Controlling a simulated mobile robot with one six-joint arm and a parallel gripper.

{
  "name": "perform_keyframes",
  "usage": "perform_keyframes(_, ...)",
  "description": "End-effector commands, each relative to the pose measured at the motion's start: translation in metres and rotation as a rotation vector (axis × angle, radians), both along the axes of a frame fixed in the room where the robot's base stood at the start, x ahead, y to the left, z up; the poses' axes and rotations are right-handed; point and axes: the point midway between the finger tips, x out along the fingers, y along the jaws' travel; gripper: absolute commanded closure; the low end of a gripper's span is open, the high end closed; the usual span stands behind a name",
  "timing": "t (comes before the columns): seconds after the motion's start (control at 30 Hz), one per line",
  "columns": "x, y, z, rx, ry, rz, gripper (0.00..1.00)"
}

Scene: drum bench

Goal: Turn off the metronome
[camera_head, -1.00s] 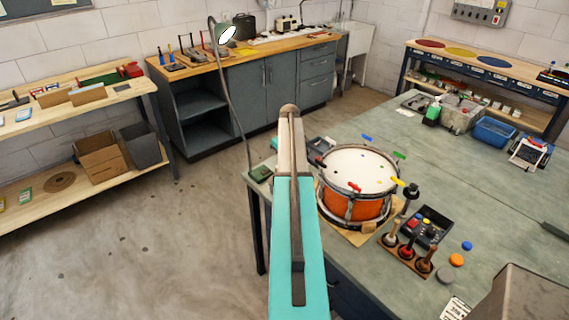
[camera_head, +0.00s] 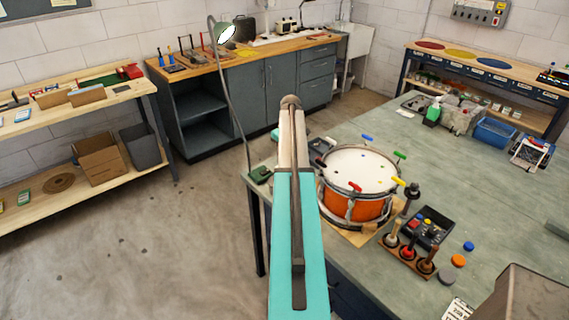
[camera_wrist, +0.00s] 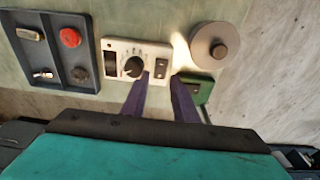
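A small white box with a round black dial and a dark rocker switch, seemingly the metronome (camera_wrist: 121,47), lies on the bench in the wrist view. The dial is left of centre and the switch is near its right end. My gripper (camera_wrist: 161,77) is open, with its two dark purple fingers apart and nothing visible between them. The fingertips appear just below the box's right part; I cannot tell whether they touch it. In the head view my arm hides the gripper and the box.
A dark tray (camera_wrist: 55,88) with small parts is left of the box. A round grey disc (camera_wrist: 215,45) and a green block (camera_wrist: 204,88) are to its right. The orange drum (camera_head: 370,210) stands on the bench (camera_head: 465,205), right of my arm.

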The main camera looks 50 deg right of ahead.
Motion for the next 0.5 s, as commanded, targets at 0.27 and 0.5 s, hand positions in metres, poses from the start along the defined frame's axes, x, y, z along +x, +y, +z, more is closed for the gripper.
perform_keyframes(0.27,-0.004,0.001,0.033,-0.001,-0.001,0.000,0.73)
perform_keyframes(0.5,-0.008,0.001,0.064,-0.002,-0.001,0.000,0.73)
